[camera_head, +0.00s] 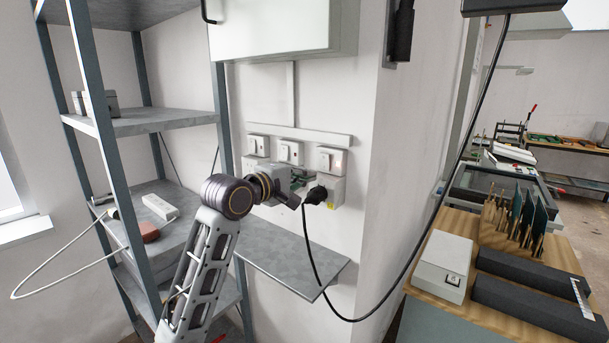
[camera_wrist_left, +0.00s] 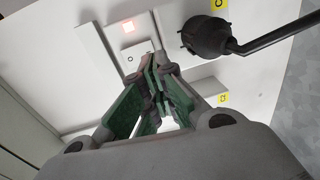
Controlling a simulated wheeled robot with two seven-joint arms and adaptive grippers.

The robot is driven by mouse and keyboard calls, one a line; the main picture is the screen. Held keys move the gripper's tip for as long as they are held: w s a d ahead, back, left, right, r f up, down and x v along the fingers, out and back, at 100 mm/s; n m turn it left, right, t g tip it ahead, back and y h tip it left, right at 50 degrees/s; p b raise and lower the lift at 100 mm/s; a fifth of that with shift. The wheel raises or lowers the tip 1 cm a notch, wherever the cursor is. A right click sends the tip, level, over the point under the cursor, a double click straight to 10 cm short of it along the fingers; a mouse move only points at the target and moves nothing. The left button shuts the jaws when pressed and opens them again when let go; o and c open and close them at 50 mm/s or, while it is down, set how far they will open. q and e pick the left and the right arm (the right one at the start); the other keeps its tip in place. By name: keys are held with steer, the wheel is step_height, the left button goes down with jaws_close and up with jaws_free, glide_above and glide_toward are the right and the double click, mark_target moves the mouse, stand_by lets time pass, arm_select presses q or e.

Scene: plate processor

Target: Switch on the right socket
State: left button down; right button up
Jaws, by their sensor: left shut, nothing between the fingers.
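My left gripper (camera_head: 303,181) is shut and empty, in front of the wall just below the right switch. Its green-padded fingertips (camera_wrist_left: 152,64) are close to the switch; I cannot tell whether they touch it. My right gripper is not in view.
Two more switch plates, the middle (camera_head: 290,152) and the left (camera_head: 258,145), are in the same row. A black cable (camera_head: 347,319) hangs from the plug. A grey shelf (camera_head: 290,258) juts out below. A metal rack (camera_head: 160,118) stands left.

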arm_select(q)
steer(key=f+v, duration=0.2)
steer(key=v, duration=0.6)
steer(key=shift+s+a+b, duration=0.35)
steer(key=shift+s+b, duration=0.05)
steer(key=shift+b, duration=0.05)
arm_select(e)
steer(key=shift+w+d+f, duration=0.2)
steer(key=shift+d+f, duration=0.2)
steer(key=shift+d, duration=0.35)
arm_select(q)
steer(key=shift+f, duration=0.1)
